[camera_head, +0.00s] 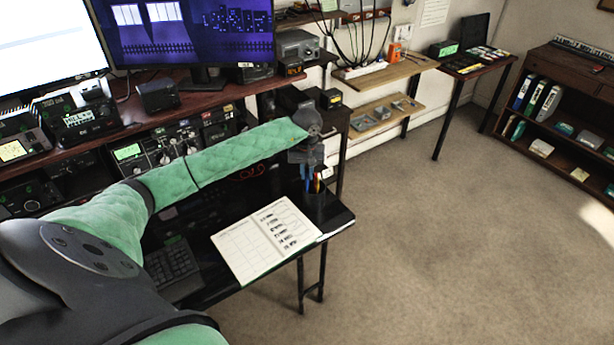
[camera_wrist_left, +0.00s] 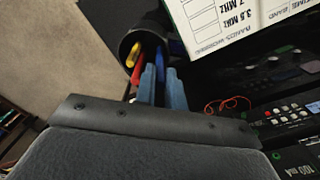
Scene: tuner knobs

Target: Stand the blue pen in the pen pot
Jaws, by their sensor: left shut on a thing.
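My left gripper (camera_head: 309,170) is over the right end of the black desk, pointing down at the pen pot. In the left wrist view its two blue-grey fingers (camera_wrist_left: 162,88) are shut on the blue pen (camera_wrist_left: 160,64), a dark blue strip between them. The dark round pen pot (camera_wrist_left: 128,44) lies just beyond the fingertips, with a red pen (camera_wrist_left: 136,72) and a yellow pen (camera_wrist_left: 132,54) in it. The blue pen's far end is at the pot's mouth; I cannot tell how deep it is. In the head view the pot (camera_head: 315,204) is dark against the desk.
An open notebook (camera_head: 266,240) lies on the desk (camera_head: 335,222) left of the pot. A keyboard (camera_head: 172,268) is further left. Radio sets (camera_head: 165,147) and monitors (camera_head: 190,30) stand behind. The carpet (camera_head: 440,240) to the right is clear.

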